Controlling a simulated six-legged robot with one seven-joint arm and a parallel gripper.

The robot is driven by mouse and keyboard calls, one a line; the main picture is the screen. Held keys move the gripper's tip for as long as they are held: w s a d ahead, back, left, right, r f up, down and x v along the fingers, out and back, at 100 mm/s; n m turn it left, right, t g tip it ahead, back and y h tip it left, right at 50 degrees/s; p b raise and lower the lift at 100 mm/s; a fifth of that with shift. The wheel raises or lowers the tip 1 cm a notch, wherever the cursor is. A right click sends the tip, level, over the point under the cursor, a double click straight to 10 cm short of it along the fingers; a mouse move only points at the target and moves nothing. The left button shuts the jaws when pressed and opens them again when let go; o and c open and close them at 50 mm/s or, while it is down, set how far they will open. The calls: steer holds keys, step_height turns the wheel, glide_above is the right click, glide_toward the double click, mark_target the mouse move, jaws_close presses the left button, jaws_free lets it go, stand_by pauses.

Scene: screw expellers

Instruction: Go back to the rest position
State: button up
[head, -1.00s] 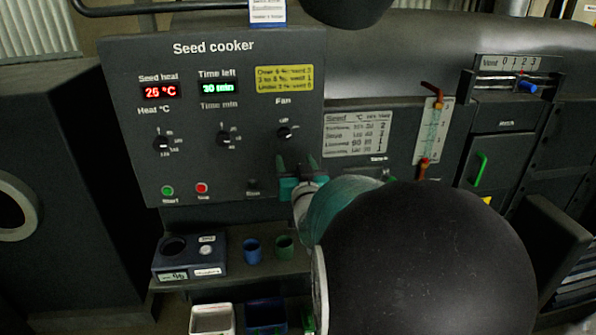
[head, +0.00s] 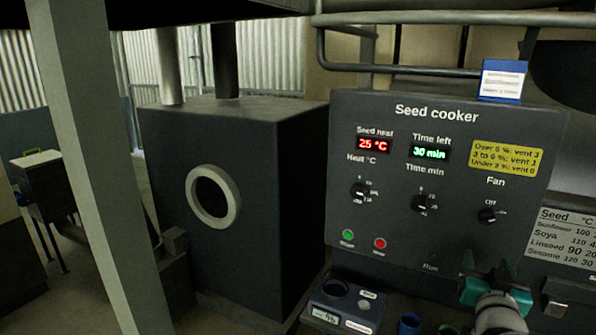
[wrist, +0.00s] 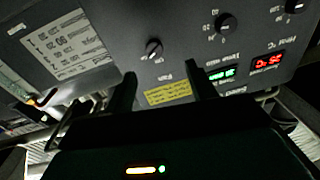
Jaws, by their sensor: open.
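My gripper (head: 486,270) is at the lower right of the head view, in front of the lower right part of the seed cooker panel (head: 400,240). Its two green fingers point up and stand apart with nothing between them. In the wrist view the dark fingers of my gripper (wrist: 160,88) are spread, with the panel beyond and upside down. The fan knob (head: 487,215) is above the gripper, apart from it. The displays read 25 °C (head: 374,145) and 30 min (head: 430,152).
A dark box with a round port (head: 213,197) stands left of the panel. A grey post (head: 95,170) crosses the left side. A shelf below the panel holds a dark blue tester (head: 345,305) and a blue cup (head: 409,323). A pipe rail (head: 400,70) runs above the panel.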

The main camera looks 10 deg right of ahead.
steer(key=w+a+f+n+g+y, duration=0.1)
steer(key=a+n+g+y, duration=0.15)
steer(key=a, duration=0.65)
steer(key=s+a+f+n+g+y, duration=0.2)
steer(key=s+a+g+y, duration=0.1)
steer(key=s+a, duration=0.4)
steer(key=s+a+f+n+g+y, duration=0.2)
steer(key=s+a+g, duration=0.3)
steer(key=a, duration=0.7)
steer(key=s+y, duration=0.1)
steer(key=s, duration=0.1)
steer(key=shift+s+a+y, duration=0.2)
steer(key=shift+s+y, duration=0.1)
steer(key=shift+y, duration=0.05)
steer(key=c, duration=0.4)
steer(key=shift+d, duration=0.1)
steer(key=shift+c, duration=0.2)
steer(key=shift+d, duration=0.1)
